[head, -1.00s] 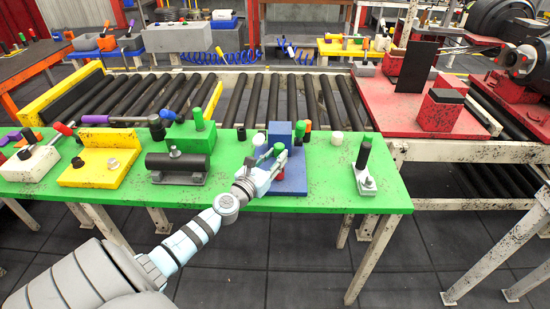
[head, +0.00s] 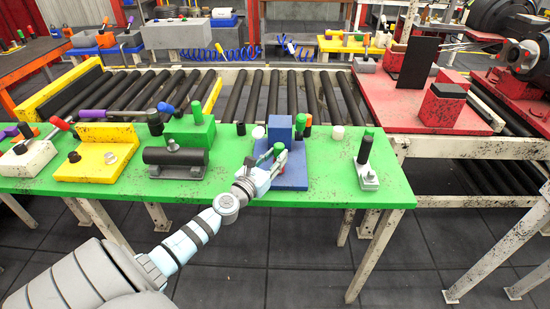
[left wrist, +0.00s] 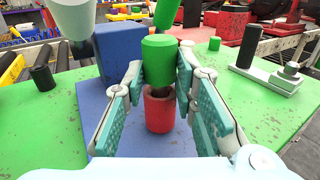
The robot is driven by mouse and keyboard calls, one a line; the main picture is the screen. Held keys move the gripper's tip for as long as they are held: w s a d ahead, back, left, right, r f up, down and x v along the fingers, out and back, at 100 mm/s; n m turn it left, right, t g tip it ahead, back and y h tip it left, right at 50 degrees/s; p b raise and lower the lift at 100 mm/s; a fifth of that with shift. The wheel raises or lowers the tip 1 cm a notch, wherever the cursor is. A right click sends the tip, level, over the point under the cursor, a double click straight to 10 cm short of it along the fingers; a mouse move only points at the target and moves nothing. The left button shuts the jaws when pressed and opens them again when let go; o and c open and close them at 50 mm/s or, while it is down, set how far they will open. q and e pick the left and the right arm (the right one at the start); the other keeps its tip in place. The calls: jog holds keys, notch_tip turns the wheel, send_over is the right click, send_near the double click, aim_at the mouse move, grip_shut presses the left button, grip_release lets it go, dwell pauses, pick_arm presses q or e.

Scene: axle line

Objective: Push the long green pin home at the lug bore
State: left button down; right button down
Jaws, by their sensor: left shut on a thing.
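My left gripper (head: 277,160) is shut on the green pin (head: 279,148) over the front of a blue fixture (head: 294,184). In the left wrist view the gripper's pads (left wrist: 160,90) stand on either side of the pin's green head (left wrist: 158,60). A short dark stretch shows below the head, above a red sleeve (left wrist: 158,112) on the blue base. The pin looks upright and in line with the sleeve; how deep it sits is hidden. The fixture's blue block (left wrist: 122,50) rises behind. My right gripper is not in view.
Another green-topped pin (head: 366,145) stands on a grey fixture to the right. A black cylinder fixture (head: 176,163), a green block (head: 190,131) and a yellow fixture (head: 105,160) are to the left. The green bench top (head: 330,180) is clear between the blue and grey fixtures.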

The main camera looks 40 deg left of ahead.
pick_arm(q)
jog(key=shift+f, duration=0.15)
jog(key=c, duration=1.2)
grip_release()
jog(key=s, duration=0.4)
jog(key=s+d, duration=0.1)
jog(key=s, duration=0.7)
jog(key=shift+d, duration=0.3)
